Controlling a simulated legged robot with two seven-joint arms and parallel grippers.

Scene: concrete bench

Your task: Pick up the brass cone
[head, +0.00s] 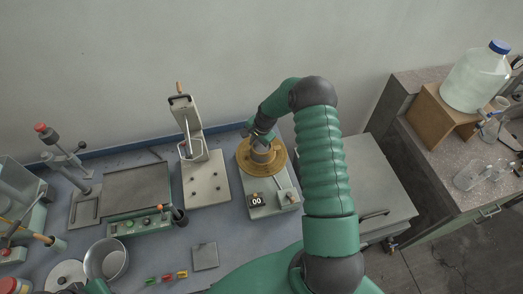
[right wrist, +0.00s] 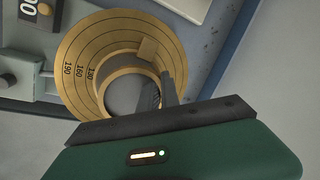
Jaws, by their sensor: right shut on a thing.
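The brass cone (right wrist: 101,92) shows in the right wrist view as an open brass ring with a grey inside. It stands on a round brass plate (right wrist: 82,55) marked with rings and numbers. In the head view the cone (head: 262,156) is small, upright and partly hidden by my gripper, on the same brass plate (head: 244,163). My right gripper (head: 261,139) reaches down from behind it and is shut on its wall. In the right wrist view the gripper's fingers (right wrist: 160,75) are at the cone's right side. I see no gap under the cone.
The plate belongs to a grey-green device with a counter (head: 256,199). A white press-like stand (head: 206,180) is close on its left. A metal bowl (head: 105,260), a grey square plate (head: 205,256) and a dark tray (head: 138,188) are on the bench. The wall is close behind.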

